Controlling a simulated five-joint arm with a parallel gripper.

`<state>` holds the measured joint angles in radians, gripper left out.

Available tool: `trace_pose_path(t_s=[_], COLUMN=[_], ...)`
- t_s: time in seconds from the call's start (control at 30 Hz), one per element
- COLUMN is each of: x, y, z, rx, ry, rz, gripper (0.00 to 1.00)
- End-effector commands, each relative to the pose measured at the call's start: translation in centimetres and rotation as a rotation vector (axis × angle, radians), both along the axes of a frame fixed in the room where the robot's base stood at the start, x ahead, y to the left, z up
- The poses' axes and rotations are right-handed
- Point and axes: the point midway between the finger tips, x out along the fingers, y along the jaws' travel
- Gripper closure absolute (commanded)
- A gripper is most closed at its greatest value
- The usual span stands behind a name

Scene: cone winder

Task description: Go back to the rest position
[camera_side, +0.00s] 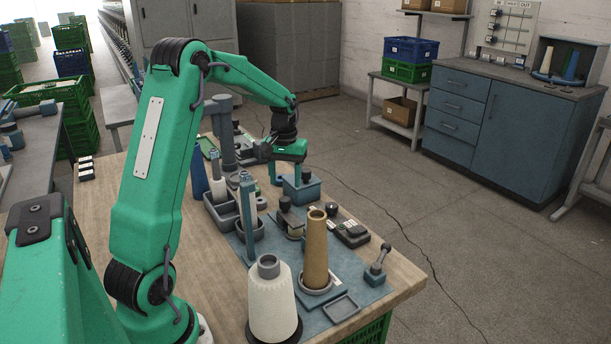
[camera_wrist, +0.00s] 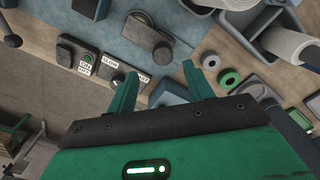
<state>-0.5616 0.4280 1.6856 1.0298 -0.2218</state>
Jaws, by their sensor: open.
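My gripper (camera_side: 289,174) hangs over the far part of the wooden bench (camera_side: 398,276), with my green arm stretched out toward it. In the side view it is above or beside a blue-grey box (camera_side: 301,190); I cannot tell whether they touch. In the wrist view the two green fingers of my gripper (camera_wrist: 160,88) are spread apart with nothing between them. Below them lie a dark switch box (camera_wrist: 98,66) with labels and a grey rotary part (camera_wrist: 152,42). No rest position is marked in view.
A white yarn cone (camera_side: 272,303) and a tan cone (camera_side: 316,250) stand upright at the bench's near side. A tall blue-grey post (camera_side: 247,215) and a grey bin (camera_side: 220,214) stand left of the gripper. Green and white rings (camera_wrist: 220,70) lie near the fingers. A small lever (camera_side: 377,265) stands right.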

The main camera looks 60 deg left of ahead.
Motion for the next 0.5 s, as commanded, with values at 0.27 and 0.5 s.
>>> trace_pose_path(t_s=[0.27, 0.5], x=[0.02, 0.00], y=[-0.03, -0.06], z=[1.16, 1.16], rx=[0.000, 0.000], ry=[0.000, 0.000], rz=[-0.001, -0.001], gripper=[0.48, 0.48])
